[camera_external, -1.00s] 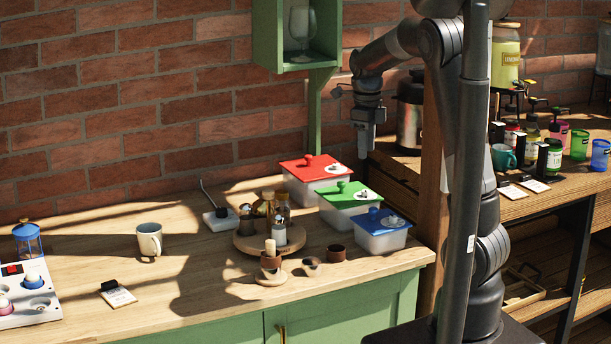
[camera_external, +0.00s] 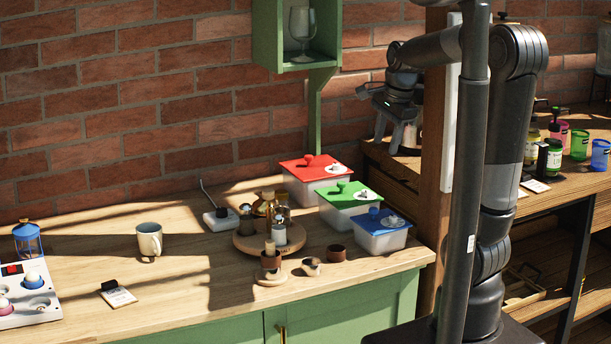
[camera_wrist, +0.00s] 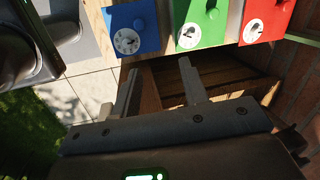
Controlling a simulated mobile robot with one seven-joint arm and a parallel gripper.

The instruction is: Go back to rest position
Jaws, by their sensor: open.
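My gripper (camera_external: 394,132) is raised in front of the brick wall, above and to the right of the lidded boxes, with its fingers pointing down. In the wrist view its two fingers (camera_wrist: 160,86) stand apart with nothing between them. My arm is folded back close to my column, and the column hides part of it in the external view.
Boxes with red (camera_external: 309,165), green (camera_external: 345,194) and blue (camera_external: 379,220) lids stand at the counter's (camera_external: 180,290) right end. A wooden post (camera_external: 432,150) and a shelf with jars and cups are close to my gripper. A green wall cabinet (camera_external: 262,40) hangs to its left.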

